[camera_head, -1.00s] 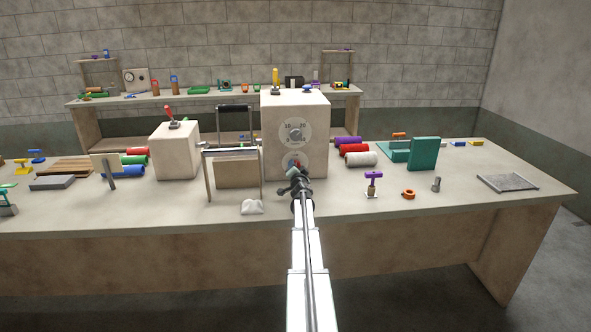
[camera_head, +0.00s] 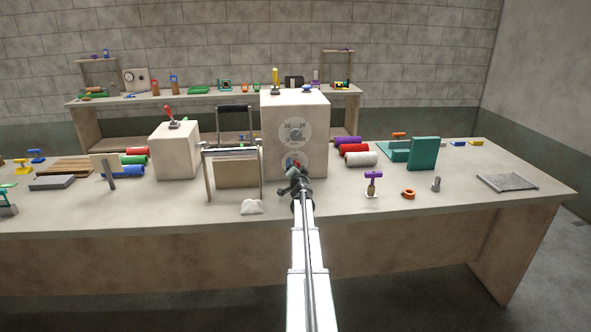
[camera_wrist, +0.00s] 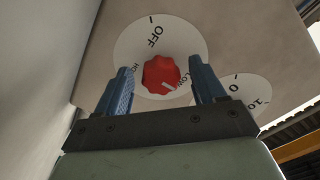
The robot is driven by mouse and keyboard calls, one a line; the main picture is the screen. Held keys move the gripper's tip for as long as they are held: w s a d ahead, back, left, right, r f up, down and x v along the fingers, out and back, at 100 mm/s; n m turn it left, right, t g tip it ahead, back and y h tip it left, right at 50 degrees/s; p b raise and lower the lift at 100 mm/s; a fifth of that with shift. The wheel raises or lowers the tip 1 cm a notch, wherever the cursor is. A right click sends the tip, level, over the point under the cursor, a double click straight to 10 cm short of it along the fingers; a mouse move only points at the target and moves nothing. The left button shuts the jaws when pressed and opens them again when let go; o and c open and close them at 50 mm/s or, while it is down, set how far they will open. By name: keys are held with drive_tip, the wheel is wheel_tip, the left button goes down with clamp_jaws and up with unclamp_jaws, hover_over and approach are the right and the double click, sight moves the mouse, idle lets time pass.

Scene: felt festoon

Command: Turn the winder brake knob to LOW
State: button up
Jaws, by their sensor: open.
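The winder box (camera_head: 280,110) stands on the bench with two round dials on its front. The brake knob (camera_wrist: 160,74) is red and scalloped, on a white dial (camera_wrist: 187,37) reading OFF, with smaller labels partly hidden around the knob. A pale mark on the knob sits at its lower right in the wrist view, close to a label that seems to begin LO. My gripper (camera_wrist: 161,68) is open, its blue fingers on either side of the knob; I cannot tell whether they touch it.
An upper dial (camera_head: 294,132) with numbers sits above the knob; part of it shows in the wrist view (camera_wrist: 245,92). A metal frame (camera_head: 207,180) stands left of the box. Coloured rolls (camera_head: 360,158) lie to its right.

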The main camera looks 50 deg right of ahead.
drive_tip(key=shift+s+a, duration=0.1)
drive_tip(key=v, duration=1.3)
drive_tip(key=shift+s+a, duration=0.2)
drive_tip(key=shift+s, duration=0.05)
drive_tip(key=shift+d+r, duration=0.1)
drive_tip(key=shift+d, duration=0.05)
